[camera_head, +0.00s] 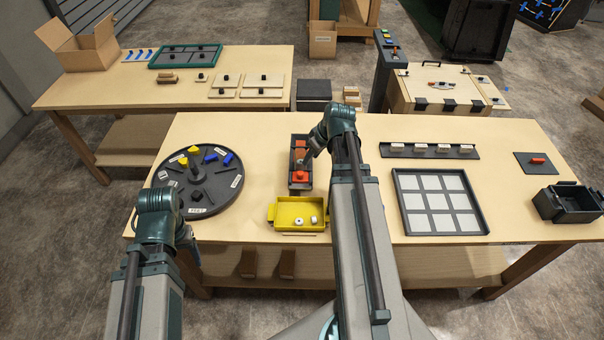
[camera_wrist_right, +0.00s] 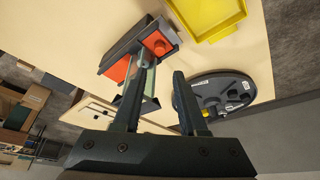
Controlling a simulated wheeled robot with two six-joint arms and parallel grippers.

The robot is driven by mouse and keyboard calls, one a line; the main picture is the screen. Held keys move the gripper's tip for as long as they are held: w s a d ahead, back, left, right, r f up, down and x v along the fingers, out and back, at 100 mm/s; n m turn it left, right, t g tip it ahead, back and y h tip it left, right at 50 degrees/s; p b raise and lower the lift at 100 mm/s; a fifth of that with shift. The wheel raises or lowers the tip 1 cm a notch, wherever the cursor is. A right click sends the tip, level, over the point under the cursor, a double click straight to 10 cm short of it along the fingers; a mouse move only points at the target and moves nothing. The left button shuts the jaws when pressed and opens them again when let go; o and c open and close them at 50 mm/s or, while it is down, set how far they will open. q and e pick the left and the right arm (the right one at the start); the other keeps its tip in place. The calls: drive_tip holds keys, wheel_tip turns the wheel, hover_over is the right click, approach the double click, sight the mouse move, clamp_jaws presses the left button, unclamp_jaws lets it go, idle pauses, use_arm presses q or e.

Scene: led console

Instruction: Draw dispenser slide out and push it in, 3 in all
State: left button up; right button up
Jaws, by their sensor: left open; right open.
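The dispenser (camera_head: 291,180) is a narrow dark housing in the middle of the table, with an orange block (camera_head: 300,145) at its far part and a red knobbed slide (camera_head: 300,176) at its near end. In the right wrist view the dispenser (camera_wrist_right: 120,49) lies just beyond the fingertips, with its red knob (camera_wrist_right: 162,46) facing the yellow tray. My right gripper (camera_head: 306,158) is open and empty beside the dispenser; its spread fingers also show in the right wrist view (camera_wrist_right: 164,75). My left gripper (camera_head: 188,240) hangs near the table's front edge, partly hidden by its own arm.
A yellow tray (camera_head: 283,226) with small white pieces stands in front of the dispenser. A round dark turntable (camera_head: 215,196) with coloured pieces is left. A gridded tray (camera_head: 399,215), a rack (camera_head: 400,152) and a dark bin (camera_head: 568,208) stand right.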

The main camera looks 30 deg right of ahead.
sight(301, 173)
drive_tip(key=b+x, duration=1)
drive_tip(key=x, duration=0.1)
drive_tip(key=shift+w+f, duration=0.25)
drive_tip(key=shift+f, duration=0.1)
clamp_jaws()
idle(0.9)
